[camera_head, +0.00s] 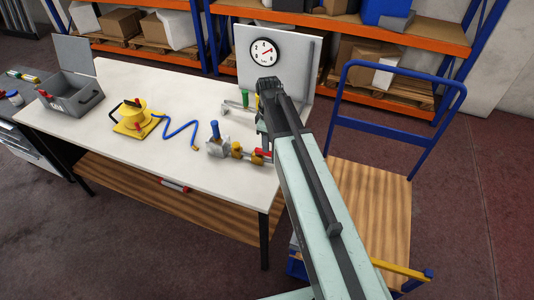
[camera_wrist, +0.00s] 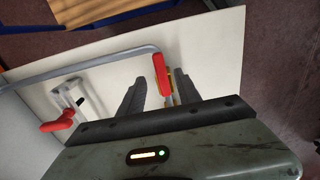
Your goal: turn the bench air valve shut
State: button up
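The bench air valve (camera_head: 237,150) is a brass and grey fitting at the table's front right edge in the head view, with a red lever (camera_head: 262,153) at its right end. In the wrist view a red handle with a yellow edge (camera_wrist: 162,78) stands between the two dark fingers of my gripper (camera_wrist: 159,80). The fingers are apart, with a gap to the left of the handle; I cannot tell if the right finger touches it. In the head view my arm hides most of the gripper, above and beside the valve.
The white table (camera_head: 165,170) carries a yellow vacuum base (camera_head: 133,118) with a blue hose (camera_head: 180,133), a grey toolbox (camera_head: 75,95), and a gauge panel (camera_head: 300,75). A blue-railed cart (camera_head: 375,195) stands close on the right. A grey bracket (camera_wrist: 67,95) shows in the wrist view.

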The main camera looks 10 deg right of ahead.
notch_tip(320, 180, down, 5)
jog(key=b, duration=0.3)
jog(key=shift+r, duration=0.15)
jog(key=shift+r, duration=0.1)
grip_shut()
jog(key=shift+a, duration=0.1)
dwell(0.9)
